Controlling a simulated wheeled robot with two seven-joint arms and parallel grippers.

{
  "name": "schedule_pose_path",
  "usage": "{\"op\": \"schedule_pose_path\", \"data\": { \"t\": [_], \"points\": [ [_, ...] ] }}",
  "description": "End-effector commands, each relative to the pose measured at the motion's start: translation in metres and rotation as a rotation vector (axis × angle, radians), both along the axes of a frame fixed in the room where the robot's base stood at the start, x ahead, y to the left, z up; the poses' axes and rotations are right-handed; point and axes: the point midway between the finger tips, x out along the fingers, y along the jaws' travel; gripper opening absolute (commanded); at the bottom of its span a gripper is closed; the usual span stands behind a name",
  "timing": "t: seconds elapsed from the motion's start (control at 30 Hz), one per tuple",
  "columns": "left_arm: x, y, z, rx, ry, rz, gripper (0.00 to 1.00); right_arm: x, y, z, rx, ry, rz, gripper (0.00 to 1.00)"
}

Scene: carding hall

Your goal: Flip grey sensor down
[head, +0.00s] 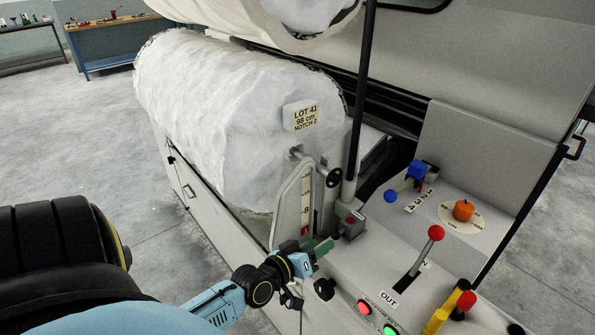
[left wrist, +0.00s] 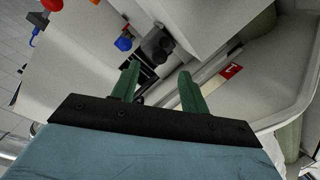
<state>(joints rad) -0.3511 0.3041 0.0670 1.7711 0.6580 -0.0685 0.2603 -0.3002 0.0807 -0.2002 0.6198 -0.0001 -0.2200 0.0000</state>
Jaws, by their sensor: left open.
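A small grey box with a red spot on top (head: 350,226), which I take to be the grey sensor, sits on the machine's ledge near the foot of the black post. In the left wrist view a dark grey block (left wrist: 156,44) is just beyond the fingertips; it seems to be the same part. My left gripper (head: 325,245) has green fingers and is close to the box, at its lower left. It also shows in the left wrist view (left wrist: 158,72), open, with nothing clearly held between the fingers. Whether it touches the box I cannot tell. My right gripper is not in view.
The panel at right holds a red-knobbed lever (head: 436,233), a blue handle (head: 417,169), an orange knob (head: 463,210), a yellow handle (head: 436,320) and lit buttons. A white roll (head: 230,110) and a scale plate (head: 292,207) stand behind the gripper. Open floor lies left.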

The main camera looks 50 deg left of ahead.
Motion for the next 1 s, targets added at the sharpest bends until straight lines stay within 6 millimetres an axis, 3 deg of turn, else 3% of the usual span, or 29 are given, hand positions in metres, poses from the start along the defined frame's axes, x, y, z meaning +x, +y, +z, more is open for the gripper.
{"op": "schedule_pose_path", "data": {
  "t": [0.2, 0.4, 1.0],
  "points": [
    [-0.045, 0.001, 0.009, 0.002, 0.004, 0.0, 0.45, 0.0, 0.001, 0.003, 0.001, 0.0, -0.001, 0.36],
    [-0.068, 0.001, 0.014, 0.0, 0.001, 0.0, 0.45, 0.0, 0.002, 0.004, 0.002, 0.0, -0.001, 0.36],
    [-0.074, 0.002, 0.016, 0.0, -0.001, 0.001, 0.45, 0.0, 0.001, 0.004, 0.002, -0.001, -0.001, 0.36]
  ]
}}
